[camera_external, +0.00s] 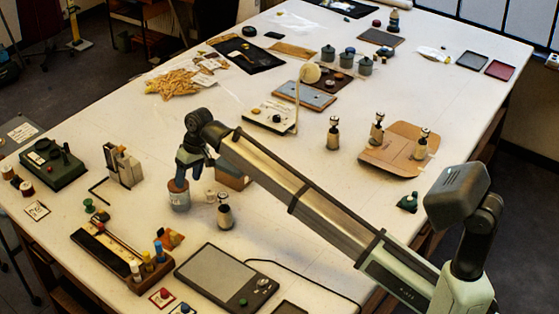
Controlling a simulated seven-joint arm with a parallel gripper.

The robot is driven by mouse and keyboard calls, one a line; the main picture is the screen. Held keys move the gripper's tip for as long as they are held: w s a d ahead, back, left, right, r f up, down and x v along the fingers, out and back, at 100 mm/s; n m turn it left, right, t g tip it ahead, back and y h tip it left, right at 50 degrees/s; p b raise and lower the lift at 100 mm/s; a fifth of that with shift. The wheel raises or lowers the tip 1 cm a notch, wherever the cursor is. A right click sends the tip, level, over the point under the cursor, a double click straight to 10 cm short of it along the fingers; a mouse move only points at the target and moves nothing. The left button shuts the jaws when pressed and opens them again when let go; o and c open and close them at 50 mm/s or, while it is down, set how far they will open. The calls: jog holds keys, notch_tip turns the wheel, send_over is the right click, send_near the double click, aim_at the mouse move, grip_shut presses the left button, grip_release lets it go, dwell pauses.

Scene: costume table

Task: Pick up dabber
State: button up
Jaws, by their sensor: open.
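My gripper (182,176) points down at the left middle of the table, open, just above or at the top of a grey-blue jar with a brownish upper part (179,197). I cannot tell whether the fingers touch the jar, or what is between them. No single thing is clearly the dabber. Small cream bottles with dark collars and metal tops may be dabbers: one stands right of the jar (225,212), one farther back (333,134), and two on a tan board (377,130) (421,147).
A small pale item (210,196) and a brown box (234,177) stand close to the jar. A flat grey-screened device (222,277) and a wooden tray with coloured bottles (97,262) lie in front. A lamp (310,74) stands behind.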

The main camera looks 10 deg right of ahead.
aim_at(174, 234)
jog(key=s+a+h, duration=0.3)
jog(key=s+a, duration=0.3)
jog(key=s, duration=0.6)
jog(key=f, duration=0.8)
jog(key=shift+w, duration=0.2)
jog(key=shift+s+a+f, duration=0.15)
jog(key=shift+f, duration=2.6)
